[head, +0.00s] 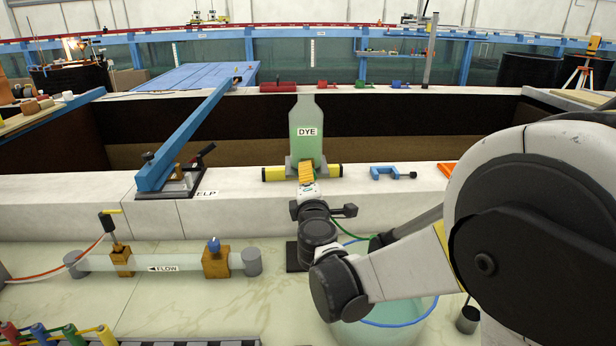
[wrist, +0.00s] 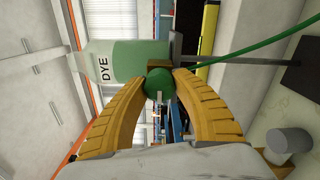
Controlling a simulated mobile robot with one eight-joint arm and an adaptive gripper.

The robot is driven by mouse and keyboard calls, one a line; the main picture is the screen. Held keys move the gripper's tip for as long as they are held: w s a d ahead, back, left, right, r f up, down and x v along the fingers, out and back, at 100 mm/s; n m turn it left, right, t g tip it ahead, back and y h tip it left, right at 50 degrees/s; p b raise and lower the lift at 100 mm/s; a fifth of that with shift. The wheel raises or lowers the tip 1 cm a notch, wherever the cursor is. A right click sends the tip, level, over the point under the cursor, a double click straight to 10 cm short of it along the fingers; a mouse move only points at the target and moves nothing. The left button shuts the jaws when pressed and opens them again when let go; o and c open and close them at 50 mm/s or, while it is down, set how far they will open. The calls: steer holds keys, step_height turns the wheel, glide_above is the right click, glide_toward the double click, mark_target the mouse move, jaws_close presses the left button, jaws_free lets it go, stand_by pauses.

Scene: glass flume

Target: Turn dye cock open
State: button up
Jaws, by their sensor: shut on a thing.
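The dye bottle (head: 307,125) holds green liquid and stands upright on the white ledge, labelled DYE. In the wrist view the bottle (wrist: 120,60) lies sideways at the upper left. My gripper (head: 307,172) is at the bottle's lower front. In the wrist view my gripper (wrist: 160,84) has its yellow fingers closed around the round green knob of the dye cock (wrist: 158,82), touching it on both sides. A green tube (wrist: 262,42) runs off from near the cock to the upper right. How far the cock is turned cannot be told.
A blue clamp (head: 388,172) lies on the ledge right of the bottle. A blue beam (head: 190,130) slants at the left. A clear pipe marked FLOW (head: 165,262) lies in front. A bucket (head: 400,335) stands below my arm.

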steer(key=o, duration=1.2)
steer(key=shift+s, duration=0.1)
steer(key=s, duration=1.1)
steer(key=shift+s, duration=0.4)
steer(key=shift+d, duration=0.1)
